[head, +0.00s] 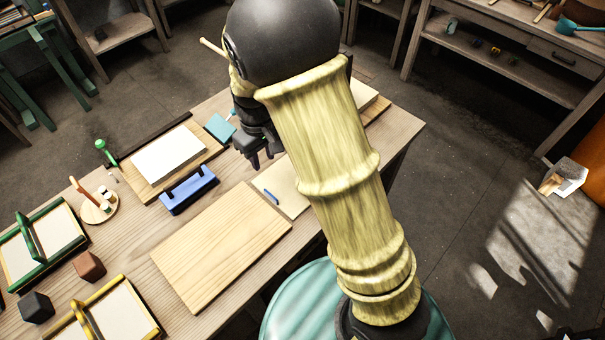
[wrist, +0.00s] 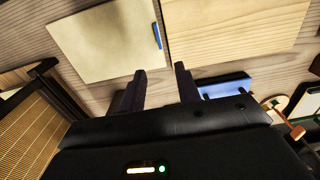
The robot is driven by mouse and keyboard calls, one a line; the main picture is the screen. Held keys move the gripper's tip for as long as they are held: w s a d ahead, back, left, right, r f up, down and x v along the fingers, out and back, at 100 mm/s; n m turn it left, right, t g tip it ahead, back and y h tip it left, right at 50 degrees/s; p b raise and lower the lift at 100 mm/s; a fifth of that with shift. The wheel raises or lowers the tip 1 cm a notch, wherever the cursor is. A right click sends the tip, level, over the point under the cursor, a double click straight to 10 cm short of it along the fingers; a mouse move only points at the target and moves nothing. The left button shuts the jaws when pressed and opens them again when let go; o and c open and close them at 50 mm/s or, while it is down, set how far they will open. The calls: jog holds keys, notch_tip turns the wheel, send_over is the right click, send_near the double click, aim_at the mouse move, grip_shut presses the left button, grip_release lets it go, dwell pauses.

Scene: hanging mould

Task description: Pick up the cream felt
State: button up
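The cream felt (head: 284,197) appears to be the flat cream sheet on the wooden table, right of the large plain board and partly hidden behind my arm. A small blue piece (head: 271,196) lies at its edge. In the wrist view the cream felt (wrist: 105,42) lies flat beyond my fingers, with the blue piece (wrist: 157,36) at its right edge. My gripper (head: 262,161) is above the table, behind the felt in the head view. In the wrist view my gripper (wrist: 160,75) has its two fingers apart, with nothing between them.
A plain wooden board (head: 222,246) lies beside the felt. A blue two-handled tool (head: 188,190) and a white sheet on a board (head: 168,154) are to the left. A slatted mat (wrist: 38,130) shows in the wrist view.

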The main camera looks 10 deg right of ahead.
send_over(270, 194)
jog(key=f, duration=1.2)
jog(key=shift+s+a+p, duration=0.1)
jog(key=shift+s+p, duration=0.1)
jog(key=shift+p, duration=0.2)
jog(key=shift+f, duration=0.1)
jog(key=shift+w+d+f+p, duration=0.1)
jog(key=shift+f+p, duration=0.15)
jog(key=shift+f, duration=1)
jog(key=shift+w+d+f+p, duration=0.1)
jog(key=shift+f+p, duration=0.15)
jog(key=shift+f, duration=1)
jog(key=shift+s, duration=0.1)
grip_shut()
